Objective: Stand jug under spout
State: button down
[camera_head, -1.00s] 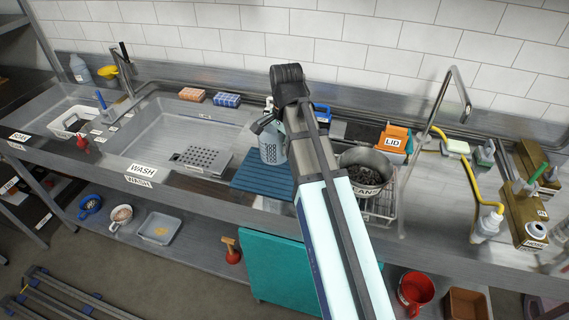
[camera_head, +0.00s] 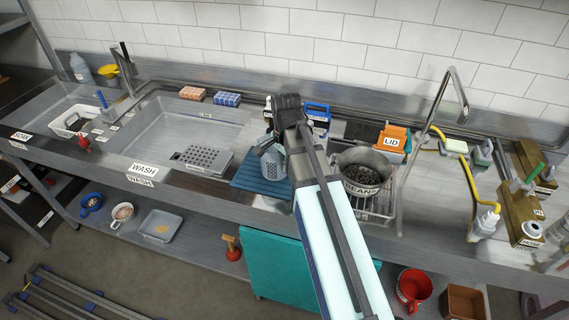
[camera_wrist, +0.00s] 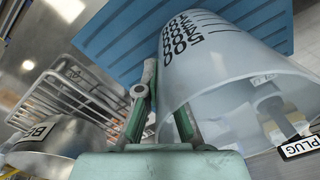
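The jug (camera_head: 272,164) is translucent grey with dark printed marks. It is at the blue ribbed mat (camera_head: 250,184); I cannot tell whether it touches the mat. In the wrist view the jug (camera_wrist: 225,85) has its open mouth towards the camera. My gripper (camera_wrist: 163,112) has a finger on each side of the jug's near wall at the rim and appears shut on it. In the head view my gripper (camera_head: 272,138) is partly hidden by my arm. A tall bent metal spout (camera_head: 455,90) stands at the right; another tap (camera_head: 122,70) stands behind the wash basin.
A pot of beans (camera_head: 362,185) stands on a wire rack right of my arm. An orange LID holder (camera_head: 392,142) and a blue-handled box (camera_head: 318,112) are behind. A perforated grey tray (camera_head: 203,160) lies left of the mat. The wash basin (camera_head: 150,130) has free room.

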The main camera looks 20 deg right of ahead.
jog(key=shift+f, duration=0.15)
jog(key=c, duration=1.3)
grip_release()
notch_tip(320, 180, up, 11)
jog(key=shift+r+b, duration=0.15)
jog(key=shift+b, duration=0.95)
jog(key=shift+o, duration=0.9)
jog(key=shift+s+r, duration=0.1)
jog(key=shift+r, duration=0.45)
